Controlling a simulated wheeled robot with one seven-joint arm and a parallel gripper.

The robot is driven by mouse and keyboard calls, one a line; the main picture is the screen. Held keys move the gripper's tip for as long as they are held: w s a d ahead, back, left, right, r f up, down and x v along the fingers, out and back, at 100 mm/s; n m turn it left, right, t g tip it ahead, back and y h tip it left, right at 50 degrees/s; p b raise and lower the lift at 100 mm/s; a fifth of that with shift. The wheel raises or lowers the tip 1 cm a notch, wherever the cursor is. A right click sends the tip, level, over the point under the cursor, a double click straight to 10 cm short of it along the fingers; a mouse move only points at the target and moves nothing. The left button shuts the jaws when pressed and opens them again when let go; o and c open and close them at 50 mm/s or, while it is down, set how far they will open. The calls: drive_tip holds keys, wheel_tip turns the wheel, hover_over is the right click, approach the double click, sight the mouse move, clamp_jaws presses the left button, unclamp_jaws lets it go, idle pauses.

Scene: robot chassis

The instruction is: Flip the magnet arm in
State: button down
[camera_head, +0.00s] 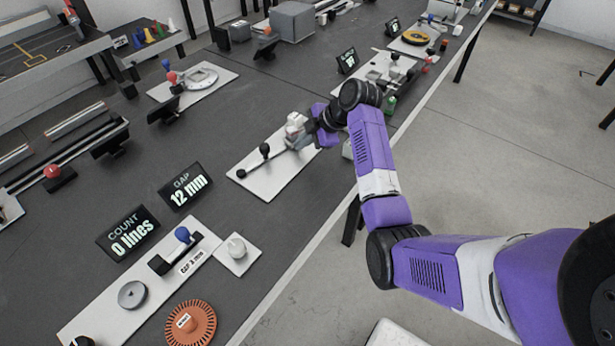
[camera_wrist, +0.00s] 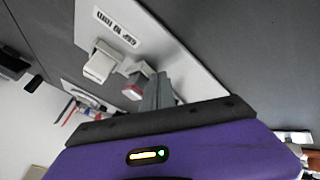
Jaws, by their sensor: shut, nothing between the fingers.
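In the head view, a white plate (camera_head: 262,187) on the dark table carries a thin grey bar with a black ball knob (camera_head: 265,149); this looks like the magnet arm, but I cannot be certain. A light block with a red part (camera_head: 294,123) stands at the plate's far end. My gripper (camera_head: 301,139) is low over that end, close beside the block. In the wrist view, my gripper (camera_wrist: 157,88) shows its grey fingers together and empty, next to a grey block with a red face (camera_wrist: 133,91) and a white block (camera_wrist: 101,64). Contact cannot be told.
A display reading "GAP 12 mm" (camera_head: 185,187) and one reading "COUNT 0 lines" (camera_head: 128,232) stand to the left. A nearer white plate (camera_head: 110,315) holds a blue-knobbed lever (camera_head: 183,234); an orange disc (camera_head: 190,324) lies beside it.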

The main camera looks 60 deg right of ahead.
drive_tip(key=shift+w+d+f, duration=0.1)
drive_tip(key=shift+w+d, duration=0.15)
drive_tip(key=shift+w, duration=0.15)
drive_tip(key=shift+a, duration=0.1)
drive_tip(key=shift+s+a, duration=0.15)
drive_tip(key=shift+a, duration=0.1)
drive_tip(key=shift+s+a+p, duration=0.15)
drive_tip(key=shift+a+p, duration=0.25)
drive_tip(key=shift+p, duration=0.1)
drive_tip(key=shift+s, duration=0.1)
